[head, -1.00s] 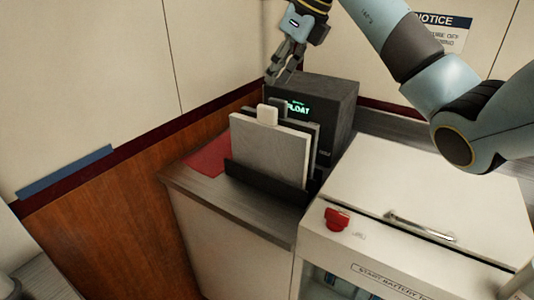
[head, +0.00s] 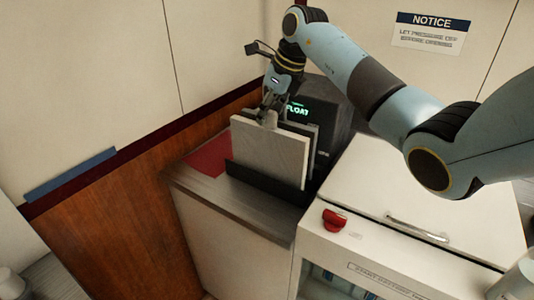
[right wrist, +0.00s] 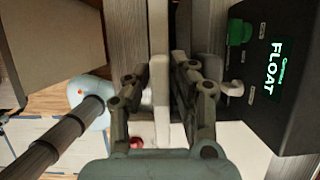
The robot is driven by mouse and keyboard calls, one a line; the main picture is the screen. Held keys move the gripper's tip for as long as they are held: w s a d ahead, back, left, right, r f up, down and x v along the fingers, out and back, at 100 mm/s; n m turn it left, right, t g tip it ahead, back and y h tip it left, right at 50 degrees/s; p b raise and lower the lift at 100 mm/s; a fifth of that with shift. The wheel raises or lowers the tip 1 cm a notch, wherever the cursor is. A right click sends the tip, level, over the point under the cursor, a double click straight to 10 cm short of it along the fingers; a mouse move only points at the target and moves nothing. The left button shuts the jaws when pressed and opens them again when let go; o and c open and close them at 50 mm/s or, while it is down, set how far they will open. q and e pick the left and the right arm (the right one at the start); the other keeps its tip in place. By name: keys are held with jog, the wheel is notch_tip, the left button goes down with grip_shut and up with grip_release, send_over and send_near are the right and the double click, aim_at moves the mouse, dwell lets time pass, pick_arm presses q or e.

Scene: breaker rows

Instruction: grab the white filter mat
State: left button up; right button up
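The white filter mat (head: 268,152) stands upright in a dark rack (head: 262,184) on the grey counter, in front of a darker panel (head: 314,138). My right gripper (head: 267,114) is at the mat's top edge, pointing down over its grip tab, which is mostly hidden by the fingers. In the right wrist view, the gripper's fingers (right wrist: 163,76) stand apart, one on each side of the mat's pale top edge (right wrist: 158,30). I cannot see firm contact on both sides. My left gripper is not in view.
A black box (head: 325,105) with a lit FLOAT display stands just behind the rack. A red mat (head: 210,160) lies to the left. A white cabinet (head: 385,190) with a handle and a red knob (head: 334,220) is at the right. The wall is close behind.

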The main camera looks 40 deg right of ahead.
jog(key=shift+c, duration=0.4)
grip_shut()
jog(key=shift+r, duration=0.1)
